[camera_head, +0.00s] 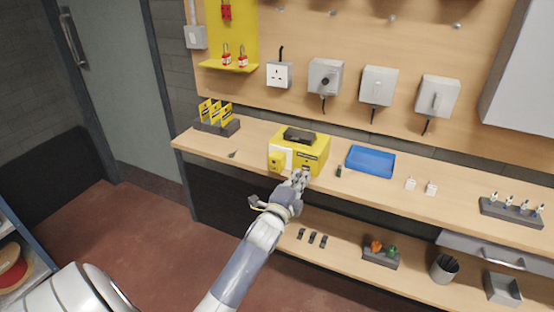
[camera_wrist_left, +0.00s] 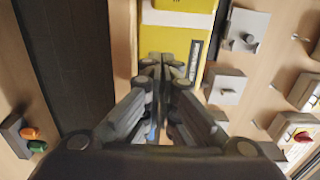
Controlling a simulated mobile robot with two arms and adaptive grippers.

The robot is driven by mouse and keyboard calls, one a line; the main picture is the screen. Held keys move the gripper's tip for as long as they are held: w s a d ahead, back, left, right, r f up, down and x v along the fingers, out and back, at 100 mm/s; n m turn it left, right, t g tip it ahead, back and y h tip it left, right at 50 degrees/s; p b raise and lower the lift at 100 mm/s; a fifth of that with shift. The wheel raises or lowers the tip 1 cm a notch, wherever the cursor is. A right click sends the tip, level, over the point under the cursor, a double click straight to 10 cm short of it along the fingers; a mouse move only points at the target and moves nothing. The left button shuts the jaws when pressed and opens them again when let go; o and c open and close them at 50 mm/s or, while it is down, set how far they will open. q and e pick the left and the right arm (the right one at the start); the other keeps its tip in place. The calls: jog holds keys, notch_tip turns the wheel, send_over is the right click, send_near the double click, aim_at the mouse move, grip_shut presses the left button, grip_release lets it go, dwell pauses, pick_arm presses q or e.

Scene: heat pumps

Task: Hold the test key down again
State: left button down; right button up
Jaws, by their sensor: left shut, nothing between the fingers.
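A yellow test box (camera_head: 315,155) with a dark top piece (camera_head: 299,135) and a white front panel stands on the bench. My left gripper (camera_head: 300,174) is shut and empty at the front of the box, near its right part. In the left wrist view the shut fingertips (camera_wrist_left: 163,62) lie over the yellow box (camera_wrist_left: 170,38). The test key itself is hidden behind the fingers, and I cannot tell whether they touch it. My right gripper is not in view.
A blue tray (camera_head: 371,161) and a small dark green item (camera_head: 339,171) are right of the box. A dark holder with yellow tags (camera_head: 217,126) is to the left. Wall sockets and switches (camera_head: 325,77) hang behind. A lower shelf (camera_head: 340,255) runs below the bench.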

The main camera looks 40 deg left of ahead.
pick_arm(q)
jog(key=p+v, duration=0.1)
jog(key=v, duration=0.3)
jog(key=shift+s+d+p, duration=0.1)
jog(key=shift+s+p, duration=0.2)
jog(key=shift+p, duration=0.1)
dwell(0.4)
jog(key=s+d+f+n+g+h, duration=0.1)
jog(key=s+d+f+n+g, duration=0.3)
jog(key=f, duration=0.8)
jog(key=s+d+f+g+h, duration=0.15)
jog(key=s+f, duration=0.35)
jog(key=f, duration=0.7)
jog(key=s+d+f+n+g+h, duration=0.1)
jog(key=s+d+f+n+g, duration=0.3)
jog(key=f, duration=0.8)
jog(key=s+d+f+n+g, duration=0.1)
jog(key=s+f, duration=0.5)
jog(key=s, duration=0.6)
jog(key=s+d+f+n+g, duration=0.1)
jog(key=s+f+n+g, duration=0.1)
jog(key=s+f, duration=0.5)
jog(key=s+d+f+n+g, duration=0.1)
jog(key=s+f+g, duration=0.3)
jog(key=s, duration=1.4)
notch_tip(320, 180, down, 2)
jog(key=shift+d+f+n, duration=0.15)
jog(key=shift+d+n, duration=0.25)
jog(key=shift+d, duration=0.1)
